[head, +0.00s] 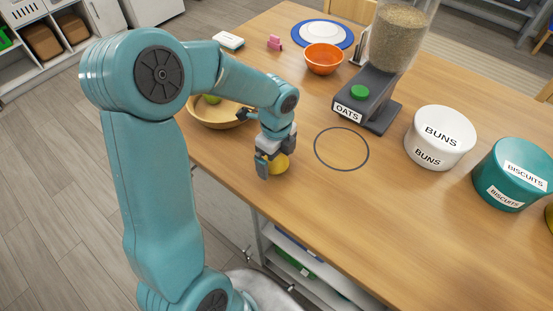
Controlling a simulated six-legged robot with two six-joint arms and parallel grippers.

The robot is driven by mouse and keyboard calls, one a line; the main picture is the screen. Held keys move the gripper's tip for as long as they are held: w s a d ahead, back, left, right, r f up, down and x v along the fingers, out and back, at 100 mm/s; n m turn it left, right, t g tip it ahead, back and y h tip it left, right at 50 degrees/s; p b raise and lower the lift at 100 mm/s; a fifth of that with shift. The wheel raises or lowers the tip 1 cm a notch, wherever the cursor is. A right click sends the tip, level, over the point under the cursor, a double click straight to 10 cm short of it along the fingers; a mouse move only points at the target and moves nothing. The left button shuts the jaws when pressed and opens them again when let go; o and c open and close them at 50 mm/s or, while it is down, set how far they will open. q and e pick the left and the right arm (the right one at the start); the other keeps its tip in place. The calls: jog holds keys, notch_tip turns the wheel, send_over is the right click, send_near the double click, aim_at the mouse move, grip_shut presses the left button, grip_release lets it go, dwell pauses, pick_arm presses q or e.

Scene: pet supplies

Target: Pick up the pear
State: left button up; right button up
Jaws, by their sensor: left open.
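My right gripper is not in view.
A wooden bowl (222,117) with a green item (212,99) stands behind my left arm. An oats dispenser (372,93), an orange bowl (323,58), a white buns tub (440,137) and a teal biscuits tub (513,175) stand farther off. A marked circle on the table is empty.

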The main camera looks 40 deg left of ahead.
pick_arm(q)
jog(key=shift+f, duration=0.45)
jog(key=shift+s+f, duration=0.1)
jog(key=shift+s, duration=0.1)
jog(key=shift+w, duration=0.15)
jog(key=c, duration=1.2)
